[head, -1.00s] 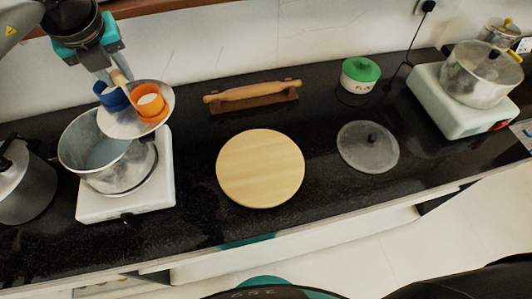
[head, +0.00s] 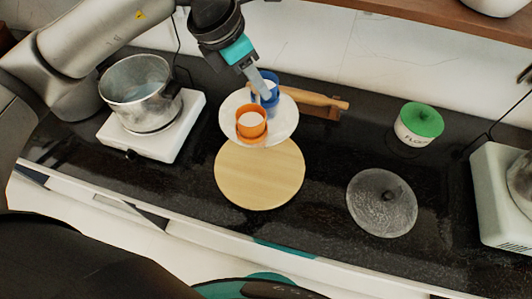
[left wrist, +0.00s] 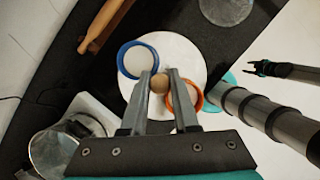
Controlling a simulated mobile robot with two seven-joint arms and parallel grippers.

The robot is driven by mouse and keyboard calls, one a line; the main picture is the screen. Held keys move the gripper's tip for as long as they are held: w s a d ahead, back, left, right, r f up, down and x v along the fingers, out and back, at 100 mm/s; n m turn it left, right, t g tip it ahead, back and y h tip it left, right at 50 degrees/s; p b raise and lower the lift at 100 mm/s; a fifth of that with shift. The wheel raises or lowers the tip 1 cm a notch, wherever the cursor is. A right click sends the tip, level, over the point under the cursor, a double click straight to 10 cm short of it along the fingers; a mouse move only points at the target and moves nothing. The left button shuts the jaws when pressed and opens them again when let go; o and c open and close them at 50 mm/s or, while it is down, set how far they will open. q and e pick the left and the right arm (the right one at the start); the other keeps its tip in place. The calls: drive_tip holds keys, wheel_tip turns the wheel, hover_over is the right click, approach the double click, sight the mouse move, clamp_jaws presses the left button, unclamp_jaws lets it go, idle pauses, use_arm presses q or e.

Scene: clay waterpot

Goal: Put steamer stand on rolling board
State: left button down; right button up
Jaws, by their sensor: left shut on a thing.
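The steamer stand is a round white plate (head: 231,127) with an orange cup (head: 251,124) and a blue cup (head: 267,90) on it. My left gripper (head: 264,92) is shut on its central handle, whose round wooden knob (left wrist: 159,83) shows between the fingers in the left wrist view. The stand hangs above the counter, slightly tilted, over the back edge of the round wooden rolling board (head: 260,182). The plate hides that edge in the head view. In the left wrist view a dark gripper, apparently my right one (left wrist: 256,68), shows at the right; its finger state is unclear.
A rolling pin (head: 318,99) on its rest lies behind the board. A pot (head: 138,95) on a white stove stands left. The board's top is bare.

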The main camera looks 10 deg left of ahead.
sight(235, 119)
use_arm(q)
wheel_tip(235, 119, down, 18)
drive_tip(key=shift+a+f+b, duration=0.15)
drive_tip(key=shift+f+b, duration=0.05)
drive_tip(key=shift+b, duration=0.25)
drive_tip(key=shift+f, duration=0.1)
drive_tip(key=c, duration=0.7)
unclamp_jaws()
drive_tip(key=v, duration=1.2)
drive_tip(key=shift+p, duration=0.4)
